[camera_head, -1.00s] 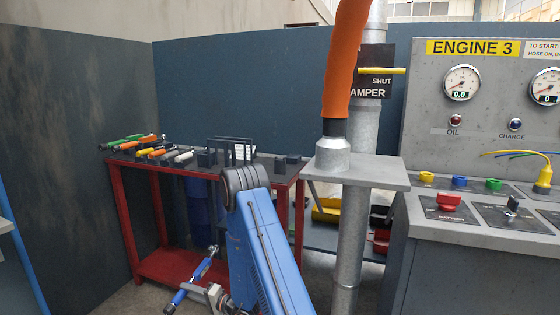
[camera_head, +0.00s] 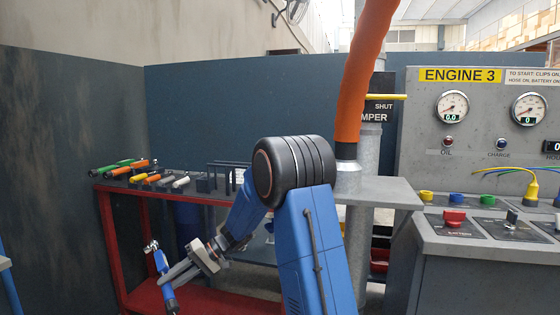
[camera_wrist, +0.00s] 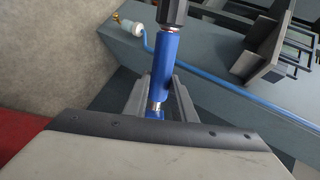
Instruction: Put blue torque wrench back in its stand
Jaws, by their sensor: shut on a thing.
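The blue torque wrench (camera_head: 162,262) is in my gripper (camera_head: 171,277), with its metal head up and its blue handle slanting down. It is in front of the red table, lower than the tabletop. In the wrist view the wrench (camera_wrist: 163,62) runs up between the two grey fingers (camera_wrist: 157,100), with a dark end at the top edge. On the table stands a dark rack with upright frames (camera_head: 228,178), which may be the stand. Part of it is hidden behind my arm. A dark bracket with rods (camera_wrist: 265,62) shows at upper right in the wrist view.
The red table (camera_head: 108,235) has several coloured-handled tools (camera_head: 140,175) at its left. A grey pipe with an orange hose (camera_head: 362,90) and a grey shelf (camera_head: 385,192) stand right of my arm. The Engine 3 console (camera_head: 480,225) is far right. A dark wall (camera_head: 70,130) borders the left.

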